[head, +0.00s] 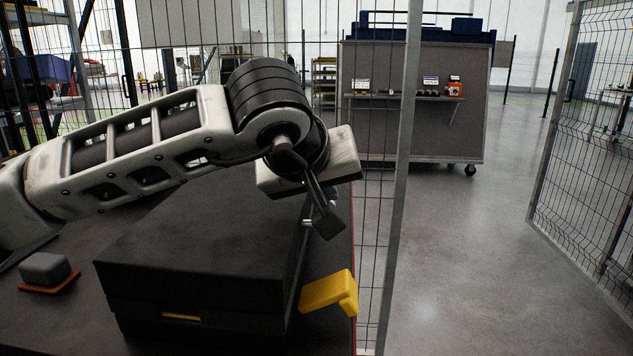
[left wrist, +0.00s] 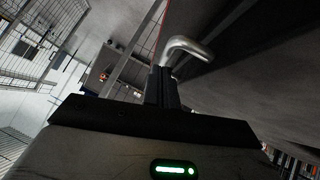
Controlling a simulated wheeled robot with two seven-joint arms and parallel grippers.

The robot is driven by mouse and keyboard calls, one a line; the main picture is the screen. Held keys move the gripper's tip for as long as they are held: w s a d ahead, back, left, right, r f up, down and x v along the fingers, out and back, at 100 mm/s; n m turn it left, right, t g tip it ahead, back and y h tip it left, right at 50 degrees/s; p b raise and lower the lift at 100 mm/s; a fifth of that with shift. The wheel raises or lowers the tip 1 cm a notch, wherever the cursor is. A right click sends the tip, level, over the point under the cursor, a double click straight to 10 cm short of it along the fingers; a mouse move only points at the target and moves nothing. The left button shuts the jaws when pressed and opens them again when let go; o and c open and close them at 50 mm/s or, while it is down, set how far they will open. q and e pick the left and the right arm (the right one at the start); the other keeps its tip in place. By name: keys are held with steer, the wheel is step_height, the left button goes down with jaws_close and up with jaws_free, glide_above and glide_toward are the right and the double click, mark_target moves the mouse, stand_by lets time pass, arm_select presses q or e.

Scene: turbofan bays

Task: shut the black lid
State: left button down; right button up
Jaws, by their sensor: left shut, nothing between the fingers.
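The black lid (head: 200,240) lies over a black case (head: 215,322) on the dark table in the head view. It looks down or nearly down; my arm hides its far part, so I cannot tell whether a gap is left. My left gripper (head: 328,224) is shut and empty at the lid's right side, pointing down. In the left wrist view its closed fingers (left wrist: 162,88) are beside a bent metal handle (left wrist: 190,48) on a dark surface. I cannot tell whether they touch it. My right gripper is not in view.
A yellow block (head: 328,293) lies right of the case, near the table's edge. A grey block (head: 45,268) sits on an orange base at left. A mesh fence and post (head: 403,180) stand just past the table. A grey wheeled cabinet (head: 420,120) stands behind; open floor lies right.

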arm_select(q)
steer(key=shift+s+d+f, duration=0.1)
steer(key=shift+f, duration=0.35)
